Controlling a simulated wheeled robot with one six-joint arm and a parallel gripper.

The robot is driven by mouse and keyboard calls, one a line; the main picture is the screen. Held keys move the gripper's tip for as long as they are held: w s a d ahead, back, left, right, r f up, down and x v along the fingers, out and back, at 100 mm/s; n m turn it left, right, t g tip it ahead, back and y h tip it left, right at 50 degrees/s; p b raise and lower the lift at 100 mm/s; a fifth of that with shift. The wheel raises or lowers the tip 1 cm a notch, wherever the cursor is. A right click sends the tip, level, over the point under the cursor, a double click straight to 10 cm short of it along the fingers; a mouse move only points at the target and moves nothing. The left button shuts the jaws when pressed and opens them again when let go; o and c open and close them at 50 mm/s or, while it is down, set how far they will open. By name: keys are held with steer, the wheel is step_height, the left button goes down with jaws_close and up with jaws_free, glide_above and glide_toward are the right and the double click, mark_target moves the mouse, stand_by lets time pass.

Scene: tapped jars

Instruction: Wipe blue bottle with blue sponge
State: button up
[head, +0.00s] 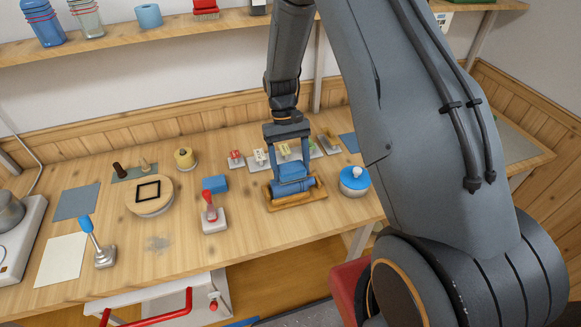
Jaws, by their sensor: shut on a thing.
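My gripper (290,155) points down over the right part of the table. It is shut on a blue block, which looks like the blue sponge (292,171). Directly below, a blue bottle (291,189) lies on its side in a wooden tray (295,202). The sponge is right at the bottle's upper side; I cannot tell whether they touch. The fingers and sponge hide part of the bottle. Another blue block (215,184) lies on the table to the left.
A red-handled stand (210,213) is left of the tray, and a blue pot with a white knob (354,181) is close on its right. Small labelled items (258,157) stand behind.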

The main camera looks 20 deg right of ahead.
steer(key=shift+w, duration=0.15)
steer(key=shift+w+f+b, duration=0.15)
steer(key=shift+w+b, duration=0.6)
steer(key=shift+w, duration=0.55)
steer(key=shift+f+b, duration=0.55)
steer(key=shift+f, duration=0.25)
stand_by(1.2)
steer(key=shift+s+r+p, duration=0.1)
steer(key=shift+s+p, duration=0.8)
steer(key=shift+s, duration=0.65)
steer(key=shift+s+p, duration=0.5)
steer(key=shift+s, duration=0.85)
steer(key=shift+w, duration=0.15)
